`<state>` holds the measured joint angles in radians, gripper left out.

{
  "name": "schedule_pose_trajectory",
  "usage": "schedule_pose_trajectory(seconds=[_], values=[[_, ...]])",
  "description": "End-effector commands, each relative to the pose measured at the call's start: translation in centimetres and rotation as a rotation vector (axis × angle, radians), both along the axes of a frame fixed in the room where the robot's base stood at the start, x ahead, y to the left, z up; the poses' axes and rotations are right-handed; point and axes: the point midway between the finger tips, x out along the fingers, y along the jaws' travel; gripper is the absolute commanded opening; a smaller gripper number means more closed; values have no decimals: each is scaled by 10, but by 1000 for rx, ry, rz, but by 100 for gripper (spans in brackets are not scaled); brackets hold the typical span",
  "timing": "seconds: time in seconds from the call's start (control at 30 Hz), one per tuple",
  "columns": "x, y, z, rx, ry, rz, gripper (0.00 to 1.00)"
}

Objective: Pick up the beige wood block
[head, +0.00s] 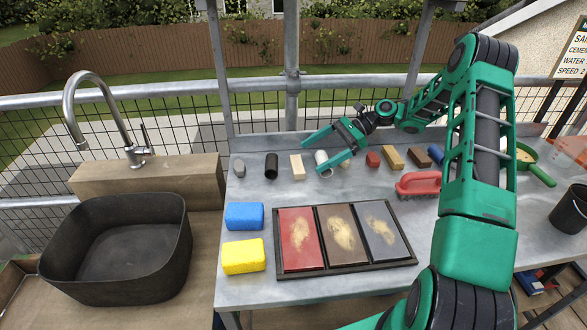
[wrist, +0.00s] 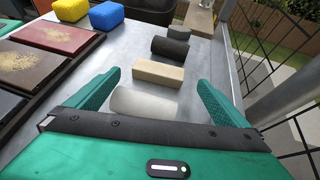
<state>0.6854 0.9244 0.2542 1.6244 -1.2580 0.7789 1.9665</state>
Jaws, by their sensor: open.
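The beige wood block (head: 297,167) lies on the grey metal bench, in the row of small pieces along the back. In the wrist view the block (wrist: 158,75) lies just beyond my fingertips, across the gap between them. My gripper (head: 327,154) is open above the row, and nothing is held. A white cylinder (head: 323,163) is partly hidden by my gripper in the head view. In the wrist view the white cylinder (wrist: 145,103) lies between my two fingers, nearer than the block. My gripper (wrist: 157,82) shows both green fingers apart.
A black cylinder (head: 271,166) and a grey piece (head: 239,168) lie left of the block. Right of my gripper are a red-brown piece (head: 373,160) and a tan block (head: 392,157). A tile tray (head: 345,276), blue sponge (head: 244,216) and yellow sponge (head: 243,256) lie in front.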

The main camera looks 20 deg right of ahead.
Motion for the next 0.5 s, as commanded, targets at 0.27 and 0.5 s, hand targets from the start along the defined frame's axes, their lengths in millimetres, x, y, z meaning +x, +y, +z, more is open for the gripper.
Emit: schedule_pose_trajectory(seconds=[0.27, 0.5], values=[[0, 24, -11, -1, 2, 4, 100], [1, 48, -22, -1, 1, 2, 100]])
